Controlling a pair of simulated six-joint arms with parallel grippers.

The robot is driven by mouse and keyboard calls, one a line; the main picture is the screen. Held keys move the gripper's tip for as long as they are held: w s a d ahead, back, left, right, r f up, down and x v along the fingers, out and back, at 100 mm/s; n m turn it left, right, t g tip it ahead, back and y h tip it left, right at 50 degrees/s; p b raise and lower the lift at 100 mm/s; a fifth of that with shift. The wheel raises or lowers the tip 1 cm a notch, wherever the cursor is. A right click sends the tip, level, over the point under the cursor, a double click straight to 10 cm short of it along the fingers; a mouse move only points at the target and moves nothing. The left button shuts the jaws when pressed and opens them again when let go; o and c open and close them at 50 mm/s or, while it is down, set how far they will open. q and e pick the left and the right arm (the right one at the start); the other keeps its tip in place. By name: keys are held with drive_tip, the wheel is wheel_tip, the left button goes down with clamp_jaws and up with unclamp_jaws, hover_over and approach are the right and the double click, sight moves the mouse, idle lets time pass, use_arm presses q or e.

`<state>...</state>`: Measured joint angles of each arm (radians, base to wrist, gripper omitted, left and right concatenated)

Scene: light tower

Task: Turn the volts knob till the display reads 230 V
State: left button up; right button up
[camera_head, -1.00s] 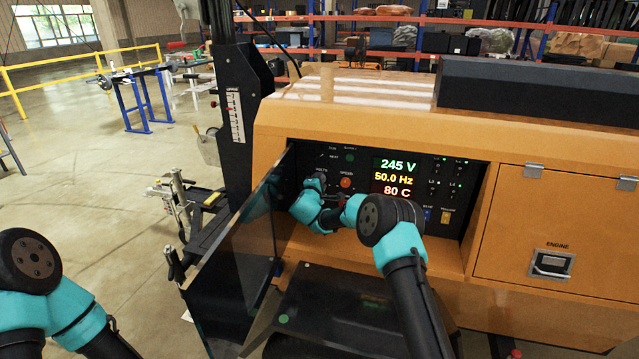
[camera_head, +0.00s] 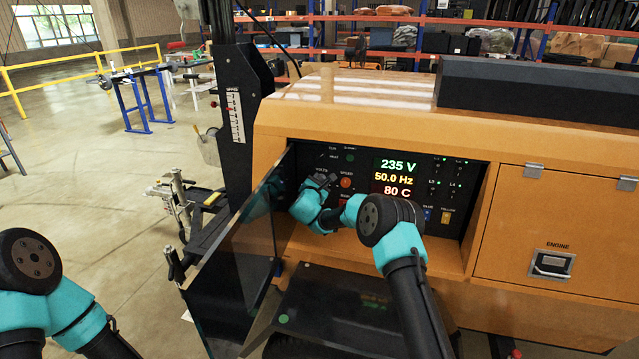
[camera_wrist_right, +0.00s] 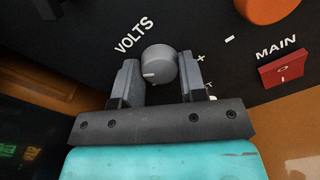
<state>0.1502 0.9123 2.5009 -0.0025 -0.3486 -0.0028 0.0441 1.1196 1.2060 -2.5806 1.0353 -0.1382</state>
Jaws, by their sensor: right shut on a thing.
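The display (camera_head: 394,178) on the panel reads 235 V in green, with 50.0 Hz and 80 C below it. The volts knob (camera_wrist_right: 159,65) is a grey round knob with a white pointer line, beside the VOLTS label in the right wrist view. My right gripper (camera_wrist_right: 160,75) is shut on the knob, one finger on each side of it. In the head view my right gripper (camera_head: 318,185) is at the left of the panel, and its wrist hides most of the knob. My left arm shows at the lower left, but its gripper is out of the frame.
An orange speed knob (camera_head: 346,182) sits just right of my right gripper. A red MAIN switch (camera_wrist_right: 283,71) is close by. The open panel door (camera_head: 245,245) stands to the left of my right wrist.

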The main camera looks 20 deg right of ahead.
idle(0.3)
drive_tip(key=o, duration=0.9)
drive_tip(key=v, duration=1.7)
drive_tip(key=shift+s, duration=0.15)
